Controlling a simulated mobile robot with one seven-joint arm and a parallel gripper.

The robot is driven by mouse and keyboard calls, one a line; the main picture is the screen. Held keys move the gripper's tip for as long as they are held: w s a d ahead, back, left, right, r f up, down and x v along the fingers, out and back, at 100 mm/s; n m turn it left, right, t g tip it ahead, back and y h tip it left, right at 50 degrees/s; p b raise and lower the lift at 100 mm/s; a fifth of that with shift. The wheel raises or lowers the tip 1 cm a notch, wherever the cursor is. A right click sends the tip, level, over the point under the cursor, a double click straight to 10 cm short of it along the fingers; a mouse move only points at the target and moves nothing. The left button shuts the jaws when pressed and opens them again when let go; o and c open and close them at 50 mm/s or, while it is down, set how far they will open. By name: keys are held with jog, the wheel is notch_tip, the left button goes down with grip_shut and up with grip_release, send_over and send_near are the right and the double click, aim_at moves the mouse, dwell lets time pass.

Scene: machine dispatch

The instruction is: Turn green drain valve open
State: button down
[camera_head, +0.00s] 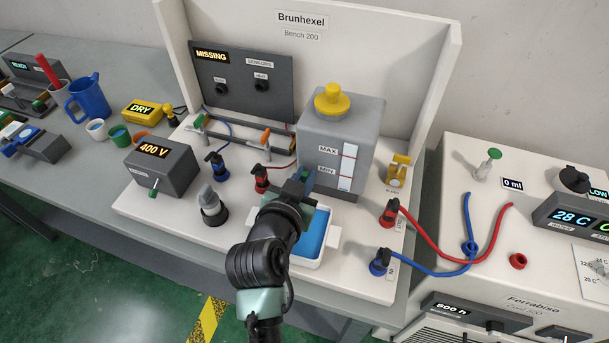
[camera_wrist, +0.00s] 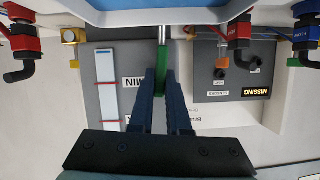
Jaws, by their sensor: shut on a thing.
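The green drain valve (camera_wrist: 167,52) shows in the wrist view as a green handle beside a short metal stem. My gripper (camera_wrist: 160,80) is shut on the green handle, with its dark blue fingers on either side of it. In the head view my gripper (camera_head: 300,184) is in front of the lower part of the grey tank (camera_head: 337,120), which has a yellow cap and a MIN/MAX level strip. My arm and gripper hide most of the valve there. A white tray (camera_head: 333,240) with blue liquid stands just below and right of my gripper.
Red (camera_head: 262,177) and blue (camera_head: 216,165) hose fittings stand left of the gripper, and another red one (camera_head: 389,211) stands right of the tray.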

jog(key=shift+w+a+n+h, duration=0.1)
jog(key=shift+a+n+h, duration=0.15)
jog(key=shift+n, duration=0.25)
jog(key=c, duration=0.9)
grip_release()
jog(key=b+v, duration=0.2)
jog(key=v, duration=1.1)
jog(key=shift+w+r, duration=0.1)
jog(key=shift+r, duration=0.05)
